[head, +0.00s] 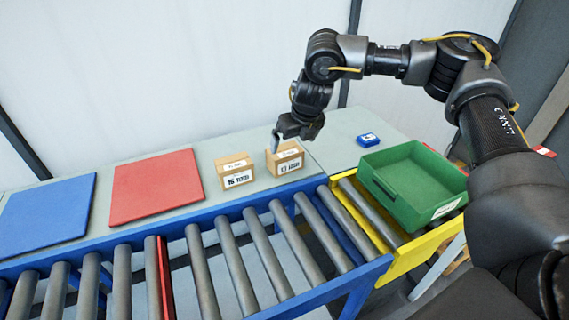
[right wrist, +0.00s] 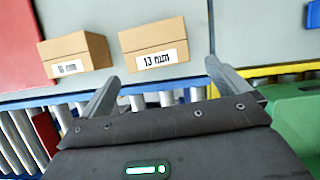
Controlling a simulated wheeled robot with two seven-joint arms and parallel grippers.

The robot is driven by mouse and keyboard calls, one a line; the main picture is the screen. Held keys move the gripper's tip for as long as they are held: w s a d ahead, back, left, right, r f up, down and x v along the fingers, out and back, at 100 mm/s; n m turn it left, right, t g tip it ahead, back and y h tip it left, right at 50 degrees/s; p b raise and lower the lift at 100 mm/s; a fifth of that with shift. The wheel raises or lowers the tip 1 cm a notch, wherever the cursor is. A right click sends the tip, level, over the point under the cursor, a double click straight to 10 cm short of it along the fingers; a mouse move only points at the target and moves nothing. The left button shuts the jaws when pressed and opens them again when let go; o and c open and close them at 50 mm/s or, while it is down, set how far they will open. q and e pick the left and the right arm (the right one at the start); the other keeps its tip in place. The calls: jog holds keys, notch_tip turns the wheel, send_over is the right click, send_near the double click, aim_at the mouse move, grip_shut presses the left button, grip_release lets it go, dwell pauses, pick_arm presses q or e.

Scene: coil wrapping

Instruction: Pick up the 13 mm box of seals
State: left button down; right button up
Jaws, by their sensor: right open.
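The 13 mm box of seals (head: 286,161) is a small brown carton with a white label, standing on the grey table behind the rollers. It also shows in the right wrist view (right wrist: 153,40), with its "13 mm" label facing the camera. My right gripper (head: 277,143) is at the box's upper left in the head view. In the right wrist view its two fingers (right wrist: 163,82) are spread apart, with the box beyond them and nothing held between them. A similar 16 mm box (head: 236,174) stands just left of it. My left gripper is not in view.
A red mat (head: 157,187) and a blue mat (head: 46,213) lie to the left. A green bin (head: 414,184) stands at the right on a yellow frame. A small blue box (head: 368,140) lies behind it. The roller conveyor (head: 237,262) runs along the front.

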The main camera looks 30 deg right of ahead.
aim_at(288, 153)
jog(key=shift+a+x, duration=0.2)
jog(key=shift+x, duration=2.85)
jog(key=x, duration=0.2)
jog(key=p+x, duration=0.1)
jog(key=shift+w+a+f, duration=0.1)
jog(key=shift+w+f, duration=0.2)
jog(key=shift+w, duration=0.1)
jog(key=shift+w+f, duration=0.2)
jog(key=shift+f, duration=0.2)
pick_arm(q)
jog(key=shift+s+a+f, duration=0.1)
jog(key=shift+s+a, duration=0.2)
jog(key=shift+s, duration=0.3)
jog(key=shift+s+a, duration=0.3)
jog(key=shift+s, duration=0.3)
pick_arm(e)
jog(key=shift+r, duration=0.1)
jog(key=c, duration=1.2)
